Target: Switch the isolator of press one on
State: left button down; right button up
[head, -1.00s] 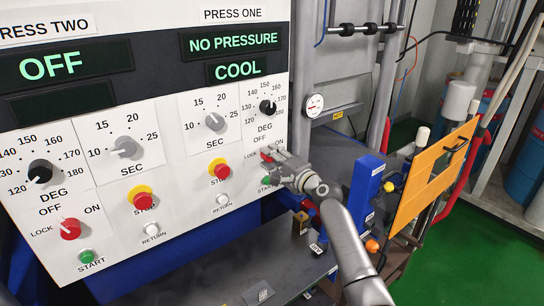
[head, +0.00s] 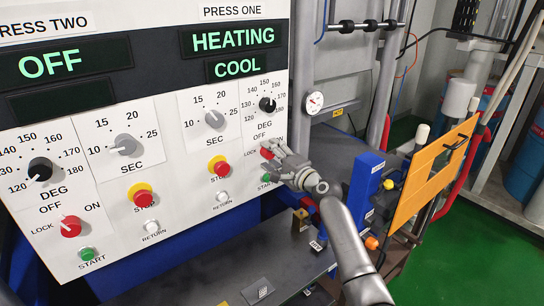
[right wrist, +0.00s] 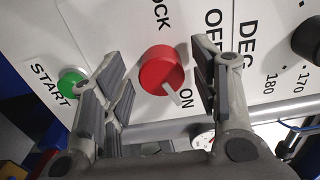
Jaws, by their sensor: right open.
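The red isolator knob of press one (head: 267,152) sits on the white panel under the DEG dial. In the right wrist view the knob (right wrist: 162,72) has its pale pointer at ON. My right gripper (head: 276,163) is at the panel by this knob and partly covers it. In the right wrist view its open fingers (right wrist: 160,78) stand on either side of the knob, with a visible gap. The press one display (head: 236,38) reads HEATING, and the one below (head: 238,68) reads COOL. My left gripper is not in view.
The green START button (right wrist: 72,82) is close to one finger. A red-and-yellow STOP button (head: 219,169) and a white RETURN button (head: 222,197) are left of the gripper. A blue block (head: 364,188) and an orange panel (head: 434,175) stand to the right.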

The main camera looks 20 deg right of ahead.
jog(key=v, duration=1.2)
dwell(0.4)
